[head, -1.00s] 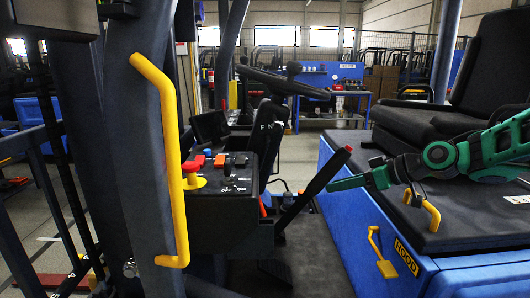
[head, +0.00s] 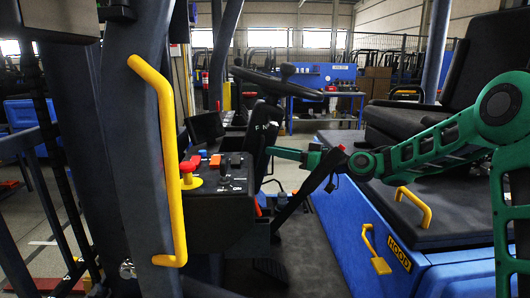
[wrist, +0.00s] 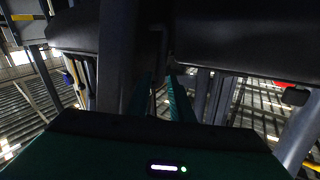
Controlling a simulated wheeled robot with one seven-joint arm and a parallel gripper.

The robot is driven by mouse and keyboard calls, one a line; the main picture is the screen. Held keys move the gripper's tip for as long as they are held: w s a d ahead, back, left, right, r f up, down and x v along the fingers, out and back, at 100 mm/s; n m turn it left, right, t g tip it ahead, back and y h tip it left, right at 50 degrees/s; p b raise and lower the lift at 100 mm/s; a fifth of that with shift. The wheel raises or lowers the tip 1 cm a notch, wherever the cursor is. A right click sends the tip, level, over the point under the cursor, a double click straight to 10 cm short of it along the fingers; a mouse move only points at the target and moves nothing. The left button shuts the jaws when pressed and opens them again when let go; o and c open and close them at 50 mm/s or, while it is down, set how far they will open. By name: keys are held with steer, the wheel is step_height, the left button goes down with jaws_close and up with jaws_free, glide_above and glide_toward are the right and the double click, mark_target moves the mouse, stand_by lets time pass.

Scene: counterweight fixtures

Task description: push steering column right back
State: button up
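The black steering column (head: 263,128), marked F and N, rises beside the control console in the head view. The dark steering wheel (head: 290,86) sits on top of it. My green gripper (head: 272,152) points left, with its fingertips close to the column's right side. I cannot tell whether they touch it. In the wrist view, the two green fingers of my gripper (wrist: 161,78) stand a little apart with nothing seen between them. A dark upright post (wrist: 130,60) fills the view just ahead of the left finger; I cannot tell if it is the column.
A black lever with a red tip (head: 330,168) stands right beside my wrist. The console (head: 228,185) carries red and orange knobs. A yellow grab rail (head: 168,150) is at the left. The seat (head: 420,115) and blue hood (head: 345,220) with a yellow handle are at the right.

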steer(key=x, duration=0.4)
steer(key=shift+w+a, duration=0.1)
steer(key=shift+a, duration=0.1)
jaws_close()
